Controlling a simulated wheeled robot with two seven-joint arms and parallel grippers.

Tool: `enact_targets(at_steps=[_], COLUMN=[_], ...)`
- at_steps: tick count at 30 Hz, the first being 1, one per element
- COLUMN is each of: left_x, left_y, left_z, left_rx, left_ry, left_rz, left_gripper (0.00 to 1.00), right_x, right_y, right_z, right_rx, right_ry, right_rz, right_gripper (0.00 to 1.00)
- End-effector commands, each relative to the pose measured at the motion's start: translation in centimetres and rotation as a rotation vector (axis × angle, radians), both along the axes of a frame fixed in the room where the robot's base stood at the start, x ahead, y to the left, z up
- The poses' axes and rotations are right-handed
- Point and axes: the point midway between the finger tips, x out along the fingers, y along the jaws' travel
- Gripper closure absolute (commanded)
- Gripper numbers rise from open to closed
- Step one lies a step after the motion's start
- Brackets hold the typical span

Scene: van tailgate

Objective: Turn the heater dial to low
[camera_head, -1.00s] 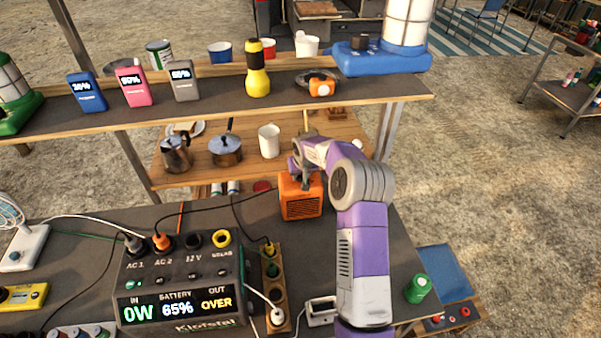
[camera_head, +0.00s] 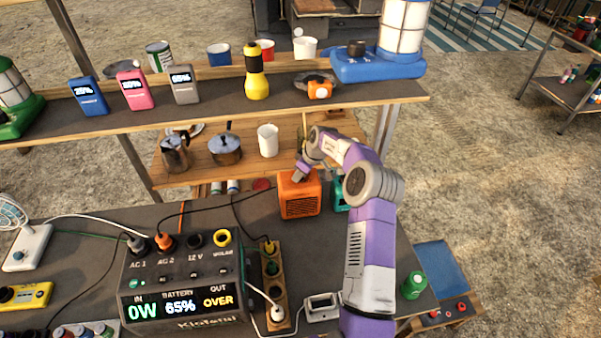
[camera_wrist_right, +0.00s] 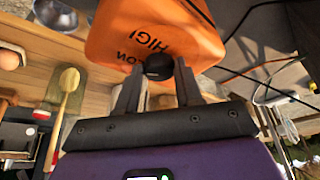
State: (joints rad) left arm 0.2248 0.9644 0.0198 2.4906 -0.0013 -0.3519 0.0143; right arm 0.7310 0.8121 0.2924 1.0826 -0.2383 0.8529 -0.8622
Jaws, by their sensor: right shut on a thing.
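The orange heater (camera_head: 299,204) stands on the dark tabletop in the middle of the head view, its grille facing me. In the right wrist view its orange top (camera_wrist_right: 150,35) carries printed lettering that reads as HIGH and LOW. A round black dial (camera_wrist_right: 158,66) sits at the edge of that face. My right gripper (camera_head: 301,173) reaches down onto the heater's top. In the right wrist view its two fingers (camera_wrist_right: 157,80) are closed on either side of the dial. Which mark the dial points to cannot be told. My left gripper is not in view.
A power station (camera_head: 180,285) with plugged-in cables stands left of the heater, a power strip (camera_head: 272,285) beside it. A teal object (camera_head: 341,194) is right of the heater, partly behind my arm. A shelf (camera_head: 215,112) with several devices spans behind. A green can (camera_head: 414,286) stands at right.

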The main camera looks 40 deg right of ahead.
Motion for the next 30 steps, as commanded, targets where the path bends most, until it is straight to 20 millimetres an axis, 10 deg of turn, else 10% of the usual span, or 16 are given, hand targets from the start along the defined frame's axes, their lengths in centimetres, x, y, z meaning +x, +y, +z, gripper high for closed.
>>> enact_targets(at_steps=[20, 21, 25, 30], left_x=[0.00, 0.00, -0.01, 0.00], left_y=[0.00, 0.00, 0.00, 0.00], left_z=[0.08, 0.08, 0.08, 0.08], left_rx=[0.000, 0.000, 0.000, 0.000], left_ry=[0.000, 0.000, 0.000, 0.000], left_rz=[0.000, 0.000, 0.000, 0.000], left_gripper=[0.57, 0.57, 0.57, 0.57], right_x=[-0.03, -0.03, -0.02, -0.01], right_y=[-0.06, -0.06, -0.06, -0.04], right_z=[-0.04, -0.04, -0.04, -0.03], right_rx=[-0.001, -0.001, -0.001, -0.001], right_ry=[0.002, 0.002, 0.002, 0.002], right_rz=[0.061, 0.061, 0.061, 0.061], right_gripper=[0.95, 0.60, 0.40, 0.40])
